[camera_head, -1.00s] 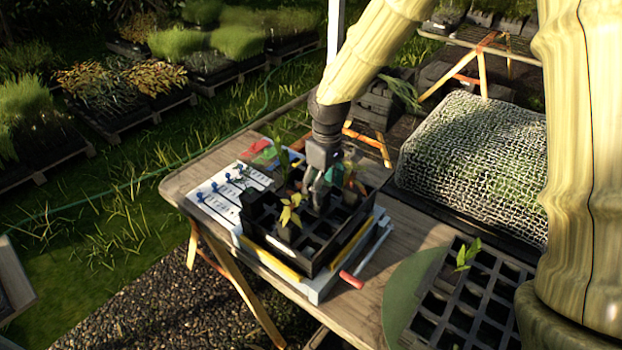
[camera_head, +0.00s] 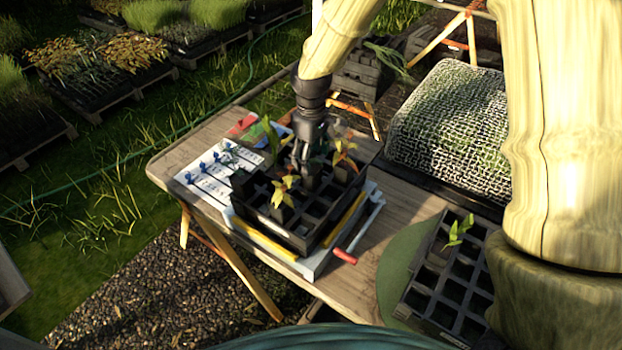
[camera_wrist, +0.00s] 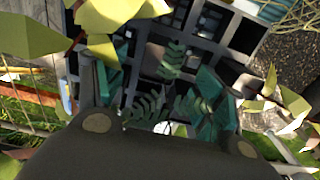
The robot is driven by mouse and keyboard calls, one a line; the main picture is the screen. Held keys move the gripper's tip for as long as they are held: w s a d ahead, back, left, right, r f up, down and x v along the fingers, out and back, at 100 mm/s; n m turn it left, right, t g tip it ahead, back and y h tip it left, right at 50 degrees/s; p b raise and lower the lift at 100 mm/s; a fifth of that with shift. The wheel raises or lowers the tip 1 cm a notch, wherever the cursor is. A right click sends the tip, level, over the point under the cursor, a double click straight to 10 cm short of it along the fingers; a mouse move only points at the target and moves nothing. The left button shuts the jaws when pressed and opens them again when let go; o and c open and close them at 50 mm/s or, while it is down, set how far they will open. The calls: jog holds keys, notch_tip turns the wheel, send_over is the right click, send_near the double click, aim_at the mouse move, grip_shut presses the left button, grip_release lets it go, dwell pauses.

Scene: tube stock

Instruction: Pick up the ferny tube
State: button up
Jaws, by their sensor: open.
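My gripper (camera_head: 302,160) points down over the black cell tray (camera_head: 318,236) on the bench, among several seedlings. In the wrist view my gripper (camera_wrist: 165,88) is open, with fingers apart on either side of dark green fern-like leaves. The ferny tube's divided fronds (camera_wrist: 172,60) show between and below the fingers. Its tube body is mostly hidden by leaves and gripper, and I cannot tell whether a finger touches it. In the head view the gripper largely hides this plant.
A yellow-leaved seedling (camera_head: 283,190) and a reddish one (camera_head: 345,152) stand close to my gripper. A second cell tray (camera_head: 447,290) with one green seedling (camera_head: 459,229) sits at right. A mesh-covered mound (camera_head: 450,125) lies behind it. White label strips (camera_head: 212,175) lie left of the tray.

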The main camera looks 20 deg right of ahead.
aim_at(312, 182)
jog(key=shift+s+f, duration=0.25)
jog(key=f, duration=0.1)
jog(key=f+p, duration=0.1)
jog(key=f, duration=0.1)
jog(key=shift+w, duration=0.35)
jog(key=shift+s+f+p, duration=0.2)
jog(key=shift+f+p, duration=0.15)
jog(key=shift+f, duration=0.2)
jog(key=shift+w, duration=0.1)
jog(key=c, duration=1.5)
